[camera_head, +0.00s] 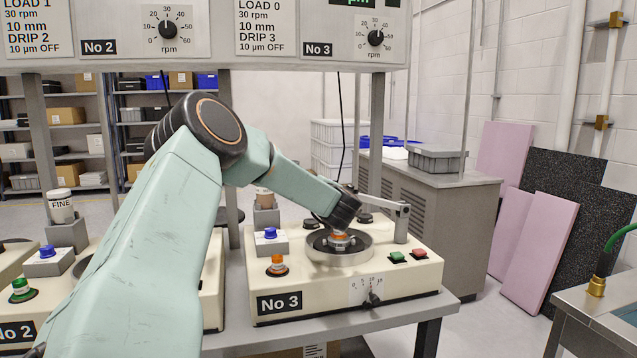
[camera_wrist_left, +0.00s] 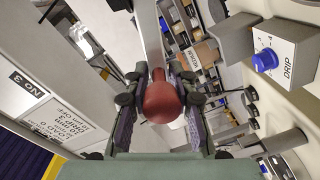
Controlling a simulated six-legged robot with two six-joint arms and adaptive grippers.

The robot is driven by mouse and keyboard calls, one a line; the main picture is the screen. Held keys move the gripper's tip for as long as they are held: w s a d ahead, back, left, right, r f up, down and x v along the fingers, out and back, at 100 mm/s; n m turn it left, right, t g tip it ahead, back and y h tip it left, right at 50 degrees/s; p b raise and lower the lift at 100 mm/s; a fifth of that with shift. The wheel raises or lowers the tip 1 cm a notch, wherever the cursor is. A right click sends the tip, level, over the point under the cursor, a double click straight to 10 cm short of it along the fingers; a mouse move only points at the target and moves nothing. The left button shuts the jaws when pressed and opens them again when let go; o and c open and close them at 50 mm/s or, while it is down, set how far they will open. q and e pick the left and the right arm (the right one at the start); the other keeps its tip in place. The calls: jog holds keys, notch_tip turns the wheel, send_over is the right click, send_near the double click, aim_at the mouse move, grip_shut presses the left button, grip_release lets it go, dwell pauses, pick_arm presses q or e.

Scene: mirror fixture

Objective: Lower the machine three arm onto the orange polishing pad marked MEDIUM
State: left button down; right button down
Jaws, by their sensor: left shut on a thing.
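Machine three's grey metal arm (camera_head: 384,203) reaches left from its post (camera_head: 402,222) over the round bowl (camera_head: 340,257). A small orange part (camera_head: 340,237) shows at the bowl's centre under metal parts; no MEDIUM marking is readable on it, and I cannot tell whether the arm's lower end touches it. In the left wrist view, my left gripper (camera_wrist_left: 160,88) is shut on a red ball knob (camera_wrist_left: 163,101) at the end of a grey bar (camera_wrist_left: 150,35). In the head view, my left wrist hides the fingers and knob. My right gripper is not in view.
The No 3 machine (camera_head: 330,297) carries a blue drip knob (camera_head: 270,233), an orange lamp (camera_head: 277,264), green (camera_head: 396,257) and red (camera_head: 419,253) buttons, and a dial (camera_head: 373,299). A control panel (camera_head: 210,35) hangs above. A grey cabinet (camera_head: 430,205) stands behind.

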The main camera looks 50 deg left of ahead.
pick_arm(q)
notch_tip(320, 180, down, 10)
jog(key=s+n+b, duration=0.1)
jog(key=n+b, duration=0.2)
jog(key=b, duration=0.3)
jog(key=shift+a+r+b, duration=0.2)
jog(key=shift+a+b, duration=0.1)
jog(key=shift+b, duration=0.05)
jog(key=shift+s, duration=0.1)
jog(key=c, duration=1.5)
grip_release()
jog(key=shift+c, duration=0.2)
jog(key=o, duration=0.3)
jog(key=shift+o, duration=0.2)
